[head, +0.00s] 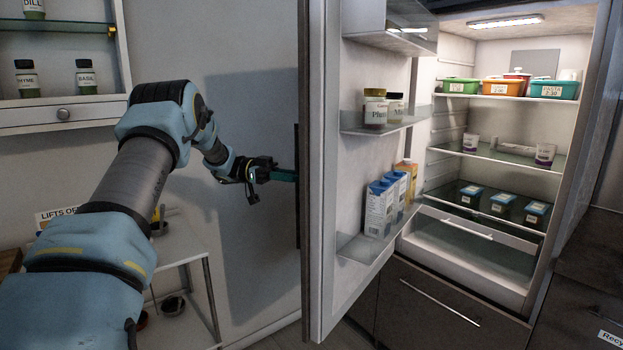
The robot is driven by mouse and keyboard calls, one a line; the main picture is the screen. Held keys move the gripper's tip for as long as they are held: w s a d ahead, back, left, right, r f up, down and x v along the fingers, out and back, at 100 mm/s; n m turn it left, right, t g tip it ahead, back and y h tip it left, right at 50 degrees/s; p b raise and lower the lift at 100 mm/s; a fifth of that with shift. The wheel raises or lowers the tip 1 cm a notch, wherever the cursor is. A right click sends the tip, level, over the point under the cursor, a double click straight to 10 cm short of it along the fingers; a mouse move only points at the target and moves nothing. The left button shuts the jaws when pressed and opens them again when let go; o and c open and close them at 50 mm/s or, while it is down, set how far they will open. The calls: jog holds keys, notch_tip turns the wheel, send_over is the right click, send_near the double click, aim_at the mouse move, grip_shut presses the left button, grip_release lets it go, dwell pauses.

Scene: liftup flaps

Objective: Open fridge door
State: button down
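The fridge door (347,200) stands wide open in the head view, its inner side with shelves facing right and its edge toward me. The lit fridge interior (500,120) shows to its right. My gripper (283,175) is left of the door, at its outer side, with its fingers reaching toward a dark vertical handle (297,185). The handle is seen nearly edge-on. The fingertips are small and partly merge with the handle, so I cannot tell whether they close on it.
Door shelves hold jars (376,108) and cartons (380,205). Fridge shelves hold lidded tubs (502,87) and small packages. A white side table (185,250) stands left below my arm, and a wall shelf (60,112) with spice jars hangs at upper left. Dark drawers (440,305) are below the fridge.

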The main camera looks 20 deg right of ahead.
jog(key=shift+w+a+m+g+y, duration=0.2)
jog(key=shift+w+a, duration=0.15)
jog(key=shift+w, duration=0.3)
jog(key=shift+w+a+m+g+y, duration=0.1)
jog(key=shift+w+a+y, duration=0.1)
jog(key=shift+w+a, duration=0.3)
jog(key=shift+w+d, duration=0.1)
jog(key=shift+d, duration=0.05)
jog(key=c, duration=1.1)
grip_release()
jog(key=shift+b+v, duration=0.35)
jog(key=shift+v, duration=3.45)
